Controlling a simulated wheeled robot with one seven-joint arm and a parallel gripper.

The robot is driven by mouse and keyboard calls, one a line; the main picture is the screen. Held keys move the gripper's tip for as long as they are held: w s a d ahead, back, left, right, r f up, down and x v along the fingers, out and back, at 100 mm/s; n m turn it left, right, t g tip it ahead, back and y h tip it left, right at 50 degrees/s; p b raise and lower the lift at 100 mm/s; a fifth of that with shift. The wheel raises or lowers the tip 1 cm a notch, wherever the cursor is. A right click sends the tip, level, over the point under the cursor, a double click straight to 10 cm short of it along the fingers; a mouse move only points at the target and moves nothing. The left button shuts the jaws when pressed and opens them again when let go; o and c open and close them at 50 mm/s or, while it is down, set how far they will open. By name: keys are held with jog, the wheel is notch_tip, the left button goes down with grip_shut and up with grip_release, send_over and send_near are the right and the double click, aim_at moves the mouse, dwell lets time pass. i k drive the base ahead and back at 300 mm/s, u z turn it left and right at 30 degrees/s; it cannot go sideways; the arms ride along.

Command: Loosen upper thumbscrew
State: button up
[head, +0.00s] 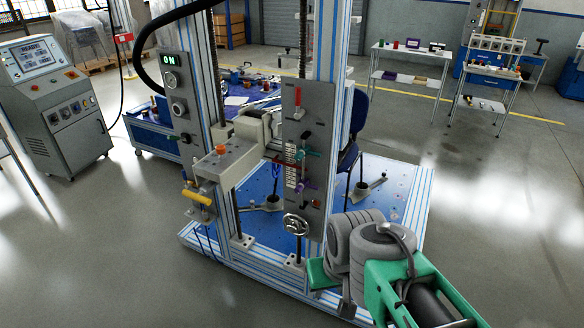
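On the test rig's grey upright plate (315,115) there are two coloured knobs at mid height. The upper one is a teal thumbscrew (307,153), beside a white scale (291,165). A purple thumbscrew (305,186) sits below it. Nothing of mine touches either knob. My arm, with grey rounded joints and green links, shows at the lower right, in front of the rig's base and well below the knobs. I cannot make out my gripper's fingers; they are hidden or out of the picture.
The plate also carries a red-topped lever (298,103) and a round handwheel (296,223). A blue chair (350,150) stands behind. Floor is clear left and right.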

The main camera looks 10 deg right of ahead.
aim_at(299, 156)
jog(key=i, duration=0.45)
jog(key=u, duration=2.05)
